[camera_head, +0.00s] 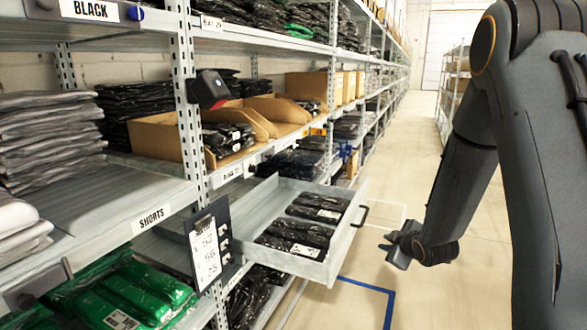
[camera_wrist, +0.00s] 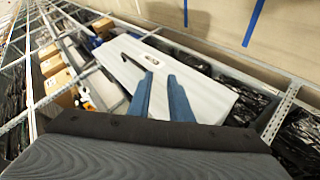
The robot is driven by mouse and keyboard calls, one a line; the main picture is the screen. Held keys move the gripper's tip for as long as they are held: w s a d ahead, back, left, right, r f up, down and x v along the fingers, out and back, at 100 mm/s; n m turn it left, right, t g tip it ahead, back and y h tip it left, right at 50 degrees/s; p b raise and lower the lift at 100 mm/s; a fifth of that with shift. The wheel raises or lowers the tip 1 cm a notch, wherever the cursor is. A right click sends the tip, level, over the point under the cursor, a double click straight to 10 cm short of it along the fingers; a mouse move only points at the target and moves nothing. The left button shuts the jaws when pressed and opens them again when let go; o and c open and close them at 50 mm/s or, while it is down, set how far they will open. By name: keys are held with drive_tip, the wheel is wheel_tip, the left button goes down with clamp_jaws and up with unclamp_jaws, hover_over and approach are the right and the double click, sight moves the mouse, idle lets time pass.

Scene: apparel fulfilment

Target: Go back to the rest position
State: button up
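My gripper (camera_head: 391,249) hangs over the aisle at the end of my arm, just right of an open drawer (camera_head: 345,238), apart from it. In the wrist view its two blue-grey fingers (camera_wrist: 161,76) stand apart with nothing between them. The drawer is pulled out of the shelf rack and holds several black bagged garments (camera_head: 293,234) in two rows. Its dark handle (camera_head: 362,215) is on the front face, near the gripper. The wrist view shows the drawer's pale front (camera_wrist: 210,92) beyond the fingers.
Shelving (camera_head: 187,110) runs along the left, with cardboard bins (camera_head: 155,140), folded grey clothes (camera_head: 45,140) and green bagged clothes (camera_head: 125,290). A clipboard (camera_head: 207,245) hangs on a post beside the drawer. The aisle floor (camera_head: 400,185) is clear, with blue tape (camera_head: 365,284).

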drive_tip(key=s+a+r+m+g+p, duration=0.1)
drive_tip(key=s+a+r+m+g, duration=0.2)
drive_tip(key=s, duration=0.9)
drive_tip(key=s+a+r+m+g+p, duration=0.2)
drive_tip(key=s+a+r+m+g, duration=0.1)
drive_tip(key=s, duration=0.9)
drive_tip(key=s+a+r+m+g+h+p, duration=0.1)
drive_tip(key=s+r+m+g, duration=0.4)
drive_tip(key=s, duration=0.7)
drive_tip(key=shift+s+a+r+m+p, duration=0.25)
drive_tip(key=shift+a+r+m+p, duration=0.3)
drive_tip(key=shift+a, duration=0.7)
